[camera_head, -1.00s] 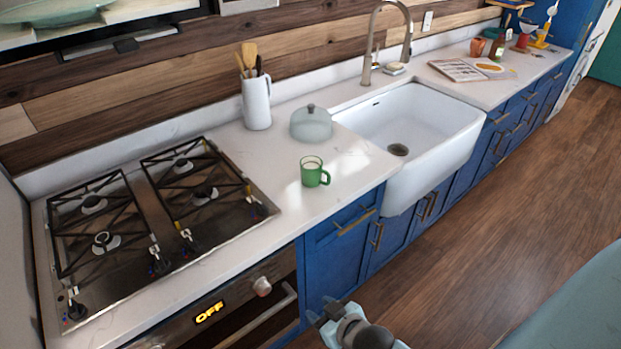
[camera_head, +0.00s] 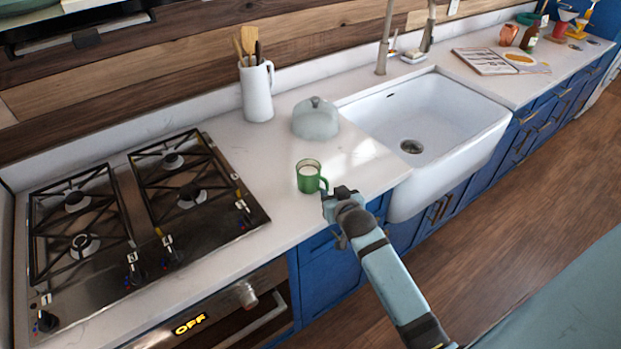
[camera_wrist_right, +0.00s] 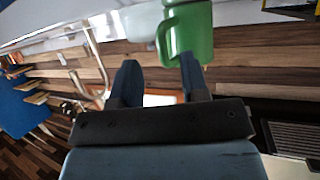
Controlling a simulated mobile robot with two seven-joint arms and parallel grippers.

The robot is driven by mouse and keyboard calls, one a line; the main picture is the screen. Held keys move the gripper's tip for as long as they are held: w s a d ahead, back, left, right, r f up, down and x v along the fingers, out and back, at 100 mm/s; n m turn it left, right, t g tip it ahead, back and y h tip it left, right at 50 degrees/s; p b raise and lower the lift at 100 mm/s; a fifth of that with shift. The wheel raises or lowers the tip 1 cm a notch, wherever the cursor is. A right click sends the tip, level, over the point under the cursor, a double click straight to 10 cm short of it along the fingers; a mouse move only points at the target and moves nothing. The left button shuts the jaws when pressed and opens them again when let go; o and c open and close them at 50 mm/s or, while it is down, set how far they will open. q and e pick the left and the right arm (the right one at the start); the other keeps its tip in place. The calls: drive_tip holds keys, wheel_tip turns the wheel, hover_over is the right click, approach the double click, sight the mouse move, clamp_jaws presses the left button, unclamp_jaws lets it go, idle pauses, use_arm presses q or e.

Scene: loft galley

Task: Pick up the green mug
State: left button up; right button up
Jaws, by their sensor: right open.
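The green mug (camera_head: 308,177) stands upright on the white counter between the stove and the sink, with pale contents or a pale inside. Its handle points right, toward my right gripper (camera_head: 338,196), which is at the counter's front edge beside the mug. In the right wrist view the mug (camera_wrist_right: 187,32) is just beyond the fingertips, with its handle near the gap between the open fingers (camera_wrist_right: 158,75). The gripper appears empty. Whether a finger touches the handle cannot be told. My left gripper is not in view.
A grey-domed dish (camera_head: 316,120) stands behind the mug, and a white pitcher of utensils (camera_head: 257,92) is farther back. The stove (camera_head: 140,215) is at left, the white sink (camera_head: 430,120) at right. The counter (camera_head: 262,165) around the mug is mostly clear.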

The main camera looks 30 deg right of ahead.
sight(328, 188)
drive_tip(key=x, duration=0.4)
drive_tip(key=shift+w+p, duration=0.2)
drive_tip(key=shift+p, duration=0.1)
drive_tip(key=shift+a, duration=0.1)
clamp_jaws()
drive_tip(key=shift+r, duration=0.2)
wheel_tip(328, 188, up, 19)
drive_tip(key=b, duration=0.1)
drive_tip(key=shift+r, duration=0.2)
idle(1.0)
